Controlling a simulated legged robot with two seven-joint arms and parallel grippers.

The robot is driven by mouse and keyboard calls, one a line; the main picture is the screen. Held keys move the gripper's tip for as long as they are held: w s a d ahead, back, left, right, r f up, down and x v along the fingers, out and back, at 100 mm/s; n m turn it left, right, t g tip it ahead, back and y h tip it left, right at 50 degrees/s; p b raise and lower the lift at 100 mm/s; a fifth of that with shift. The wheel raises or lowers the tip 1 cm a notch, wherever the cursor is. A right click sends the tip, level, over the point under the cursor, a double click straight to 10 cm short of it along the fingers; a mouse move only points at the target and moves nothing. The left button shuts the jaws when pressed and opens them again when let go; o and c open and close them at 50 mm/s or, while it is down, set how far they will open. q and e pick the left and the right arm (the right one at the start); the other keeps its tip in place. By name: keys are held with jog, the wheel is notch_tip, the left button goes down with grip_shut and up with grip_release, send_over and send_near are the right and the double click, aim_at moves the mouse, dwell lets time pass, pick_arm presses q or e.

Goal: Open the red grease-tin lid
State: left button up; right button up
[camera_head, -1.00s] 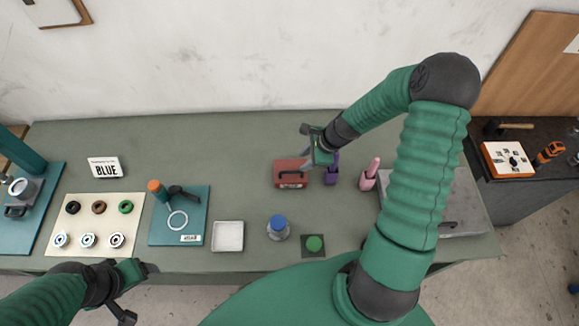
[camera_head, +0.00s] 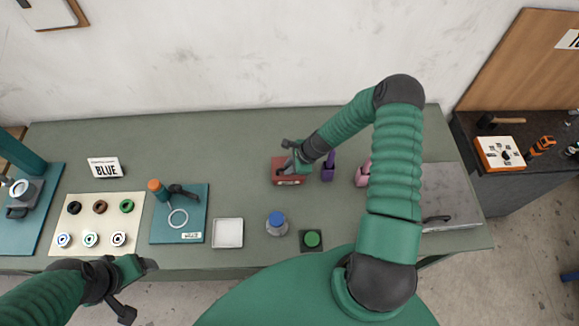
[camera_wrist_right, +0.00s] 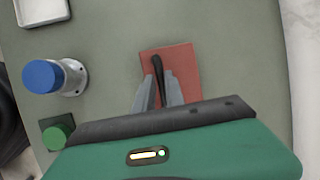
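The red grease tin (camera_head: 286,180) sits on the green-grey table, right of the middle, with a pale label on its front. The right wrist view shows its red lid (camera_wrist_right: 183,62) from above, with a dark bar handle (camera_wrist_right: 157,66) across it; the lid looks closed. My right gripper (camera_head: 291,155) is over the tin. In the right wrist view, its two grey fingers (camera_wrist_right: 158,88) stand apart, one on each side of the handle. I cannot tell whether they touch it. My left gripper (camera_head: 140,289) is open and empty at the table's front left edge.
Purple (camera_head: 328,168) and pink (camera_head: 363,174) holders stand right of the tin. A blue-capped cylinder (camera_head: 277,223), a green button (camera_head: 312,239) and a white tray (camera_head: 228,233) lie in front. A grey metal box (camera_head: 450,195) is at the right. The table behind the tin is clear.

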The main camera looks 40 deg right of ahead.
grip_shut()
pick_arm(q)
jog(key=shift+d, duration=0.3)
pick_arm(e)
jog(key=shift+s+d+f, duration=0.1)
jog(key=shift+d+f, duration=0.05)
jog(key=shift+d, duration=0.2)
pick_arm(q)
jog(key=shift+a, duration=0.2)
pick_arm(e)
jog(key=shift+a, duration=0.1)
pick_arm(q)
jog(key=shift+s+d+f, duration=0.1)
jog(key=shift+s, duration=0.05)
pick_arm(e)
jog(key=shift+w, duration=0.2)
